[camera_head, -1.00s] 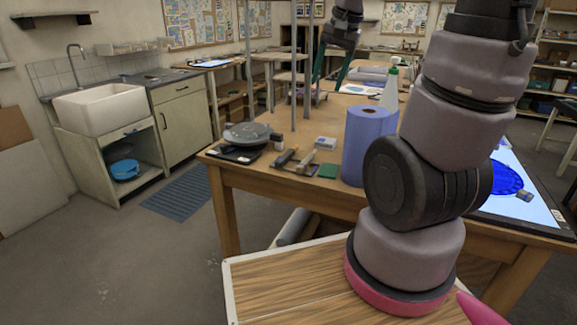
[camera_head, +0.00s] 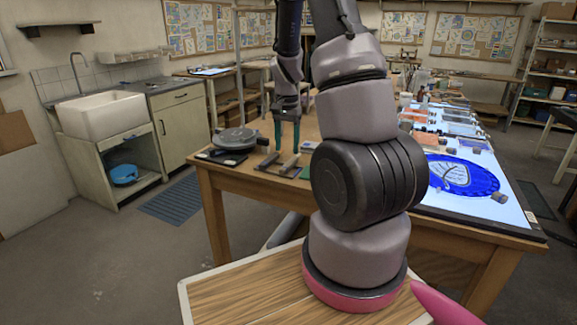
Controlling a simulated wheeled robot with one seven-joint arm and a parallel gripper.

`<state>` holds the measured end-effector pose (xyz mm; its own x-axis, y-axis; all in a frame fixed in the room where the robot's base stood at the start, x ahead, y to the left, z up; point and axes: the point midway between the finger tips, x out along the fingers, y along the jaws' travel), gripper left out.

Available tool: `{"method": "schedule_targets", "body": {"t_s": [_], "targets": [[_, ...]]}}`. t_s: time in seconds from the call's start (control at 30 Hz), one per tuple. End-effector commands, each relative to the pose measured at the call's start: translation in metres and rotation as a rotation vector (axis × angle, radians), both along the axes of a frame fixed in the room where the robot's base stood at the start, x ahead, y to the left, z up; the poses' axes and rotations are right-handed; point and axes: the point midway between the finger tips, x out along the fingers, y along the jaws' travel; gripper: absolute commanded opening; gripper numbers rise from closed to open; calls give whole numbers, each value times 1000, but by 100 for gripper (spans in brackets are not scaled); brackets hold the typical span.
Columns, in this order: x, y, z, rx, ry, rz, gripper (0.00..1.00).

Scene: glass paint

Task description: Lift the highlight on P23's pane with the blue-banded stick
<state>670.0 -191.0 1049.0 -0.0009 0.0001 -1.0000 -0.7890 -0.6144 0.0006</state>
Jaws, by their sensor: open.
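My gripper (camera_head: 287,148) is open, its two green fingers pointing down just above or behind the stick-like tools (camera_head: 289,164) on the near part of the wooden table. Two of these tools lie side by side on a small dark rest; no blue band can be made out on either. A pane with a blue oval and pale leaf-like drawing (camera_head: 462,178) lies on the lit light table (camera_head: 425,201) at right. No P23 label is readable. My arm stands between the tools and the pane and covers part of the table.
A round grey device (camera_head: 235,138) and a dark flat pad (camera_head: 222,157) lie left of the tools. A small dark block (camera_head: 500,198) sits by the pane. Several coloured panes and jars line the table's far right. A sink (camera_head: 103,115) stands at far left.

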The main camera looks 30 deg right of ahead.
Motion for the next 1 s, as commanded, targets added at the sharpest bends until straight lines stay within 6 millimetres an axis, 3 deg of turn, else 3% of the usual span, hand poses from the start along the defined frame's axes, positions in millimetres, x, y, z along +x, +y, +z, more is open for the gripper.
{"method": "schedule_targets", "body": {"t_s": [0.4, 0.7, 0.87, 1.0], "targets": [[2, -10, -49, 1, 2, 0, 62], [3, -10, -54, -1, -1, 1, 62], [3, -10, -54, -1, -1, 1, 1], [3, -10, -54, 0, -1, 1, 0]]}}
